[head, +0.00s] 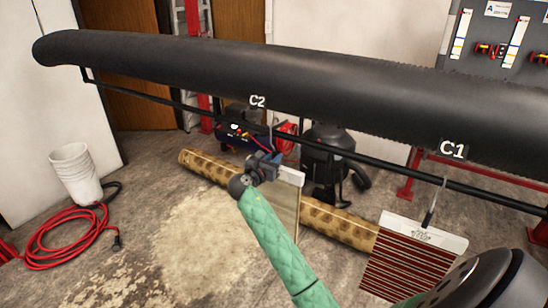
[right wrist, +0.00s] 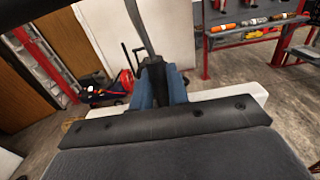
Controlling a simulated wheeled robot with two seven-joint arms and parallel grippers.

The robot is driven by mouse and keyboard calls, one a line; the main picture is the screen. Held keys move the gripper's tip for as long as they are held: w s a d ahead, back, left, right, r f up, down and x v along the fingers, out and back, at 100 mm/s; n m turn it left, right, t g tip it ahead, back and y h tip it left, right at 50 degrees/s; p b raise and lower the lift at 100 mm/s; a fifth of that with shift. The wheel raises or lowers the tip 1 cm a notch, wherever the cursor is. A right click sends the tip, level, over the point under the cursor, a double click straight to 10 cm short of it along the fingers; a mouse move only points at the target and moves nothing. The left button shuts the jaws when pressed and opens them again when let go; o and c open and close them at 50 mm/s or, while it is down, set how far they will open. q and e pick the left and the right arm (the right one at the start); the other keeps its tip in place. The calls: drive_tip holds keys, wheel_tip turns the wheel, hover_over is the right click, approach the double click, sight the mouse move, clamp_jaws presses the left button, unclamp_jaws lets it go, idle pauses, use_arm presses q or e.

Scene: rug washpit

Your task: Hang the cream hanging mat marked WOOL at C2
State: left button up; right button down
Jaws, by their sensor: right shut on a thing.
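The cream hanging mat (head: 285,212) hangs from a white header bar below the C2 label (head: 257,101) in the head view. My right gripper (head: 267,164) is shut on the hanger at the top of this mat. The hanger's thin hook (head: 271,128) rises to the black rail (head: 225,119) under C2; I cannot tell if it rests on the rail or is only in front of it. In the right wrist view the blue fingers (right wrist: 162,86) close around the dark hook stem (right wrist: 137,25), above the white header (right wrist: 256,92). The WOOL marking cannot be read. My left gripper is not in view.
A red-brown striped mat (head: 408,262) hangs at C1 (head: 452,149), right of the cream one. A large black roller (head: 240,77) runs above the rail. A rolled patterned rug (head: 340,232) lies on the floor behind. White buckets (head: 75,172) and a red hose (head: 70,240) are at left.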

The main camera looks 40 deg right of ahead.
drive_tip(key=shift+f, duration=1.65)
drive_tip(key=c, duration=1.3)
unclamp_jaws()
